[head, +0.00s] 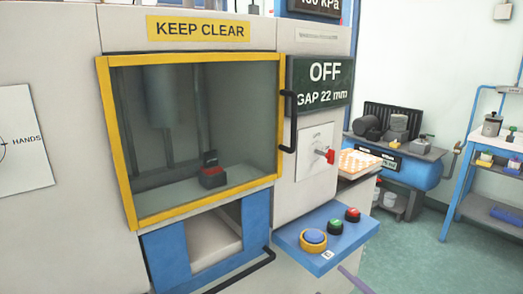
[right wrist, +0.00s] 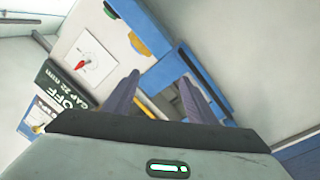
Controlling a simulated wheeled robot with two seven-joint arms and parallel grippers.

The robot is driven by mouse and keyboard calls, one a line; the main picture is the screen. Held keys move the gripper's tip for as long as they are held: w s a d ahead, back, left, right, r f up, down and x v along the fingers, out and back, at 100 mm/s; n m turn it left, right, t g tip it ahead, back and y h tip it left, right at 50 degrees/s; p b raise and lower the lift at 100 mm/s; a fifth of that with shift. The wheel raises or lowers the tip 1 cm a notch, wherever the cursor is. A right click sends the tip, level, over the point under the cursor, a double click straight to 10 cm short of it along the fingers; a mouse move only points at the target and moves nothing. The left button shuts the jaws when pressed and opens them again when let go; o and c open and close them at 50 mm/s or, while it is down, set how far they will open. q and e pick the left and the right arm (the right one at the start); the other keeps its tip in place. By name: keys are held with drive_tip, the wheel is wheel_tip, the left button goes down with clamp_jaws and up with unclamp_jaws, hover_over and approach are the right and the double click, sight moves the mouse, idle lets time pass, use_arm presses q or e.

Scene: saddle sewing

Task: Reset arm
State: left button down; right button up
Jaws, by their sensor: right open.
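My right gripper (right wrist: 160,77) shows in the right wrist view with its two purple-grey fingers spread apart and nothing between them. The machine's blue frame and white front lie beyond the fingers; I cannot tell how far away. In the head view a thin purple strip (head: 356,281), coloured like those fingers, enters at the bottom edge below the blue button panel (head: 322,256). My left gripper is in neither view.
The machine has a yellow-framed window (head: 190,140), shut, with a black handle (head: 289,120). Its display (head: 319,84) reads OFF, GAP 22 mm. A red switch (head: 329,156) sits below. A blue compressor (head: 400,160) and shelf (head: 500,145) stand right, beside clear floor.

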drive_tip(key=s+a+f+m+g+h, duration=0.1)
drive_tip(key=s+f+m+g+h, duration=0.6)
drive_tip(key=s+f, duration=1.6)
drive_tip(key=s+m, duration=0.2)
drive_tip(key=m, duration=0.3)
drive_tip(key=shift+s+f+h, duration=0.15)
drive_tip(key=shift+s+h, duration=0.15)
drive_tip(key=shift+s, duration=0.1)
